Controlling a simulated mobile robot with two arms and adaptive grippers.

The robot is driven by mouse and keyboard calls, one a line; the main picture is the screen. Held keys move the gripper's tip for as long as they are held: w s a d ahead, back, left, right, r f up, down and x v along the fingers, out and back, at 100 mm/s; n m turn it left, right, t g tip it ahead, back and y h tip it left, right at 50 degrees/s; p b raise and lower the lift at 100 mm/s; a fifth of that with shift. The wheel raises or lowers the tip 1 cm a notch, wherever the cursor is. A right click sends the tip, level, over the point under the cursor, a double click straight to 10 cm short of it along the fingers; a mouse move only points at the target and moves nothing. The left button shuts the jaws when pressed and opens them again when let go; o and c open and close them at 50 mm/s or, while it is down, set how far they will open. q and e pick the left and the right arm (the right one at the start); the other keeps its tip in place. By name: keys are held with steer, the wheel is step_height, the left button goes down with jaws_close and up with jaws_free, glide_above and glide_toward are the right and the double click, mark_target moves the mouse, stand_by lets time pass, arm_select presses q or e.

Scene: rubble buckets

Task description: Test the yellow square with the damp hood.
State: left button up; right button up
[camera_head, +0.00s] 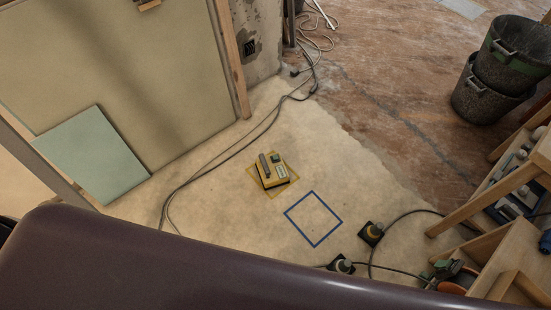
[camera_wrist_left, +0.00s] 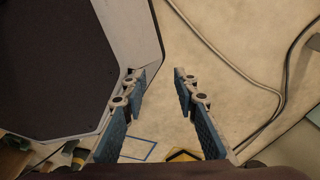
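The damp hood (camera_head: 271,172), a yellow box with a dark handle bar and a small dark display, stands on the floor inside the yellow square (camera_head: 258,181). Its base covers most of the square, and only parts of the yellow outline show. The left wrist view shows a yellow and dark shape (camera_wrist_left: 183,155) at the bottom edge, partly cut off; I cannot tell whether it is hood or outline. My left gripper (camera_wrist_left: 159,74) is open and empty above bare floor, apart from the hood. My right gripper is in neither view.
An empty blue square (camera_head: 313,218) lies right of the hood. Black cables (camera_head: 225,160) cross the floor to its left. Two dark-based tools (camera_head: 371,233) stand at lower right. Black buckets (camera_head: 490,80) and a wooden bench (camera_head: 490,205) are at right; a green board (camera_head: 92,155) leans at left.

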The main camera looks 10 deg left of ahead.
arm_select(q)
jaws_close()
stand_by(0.6)
stand_by(0.5)
steer(key=shift+w, duration=0.1)
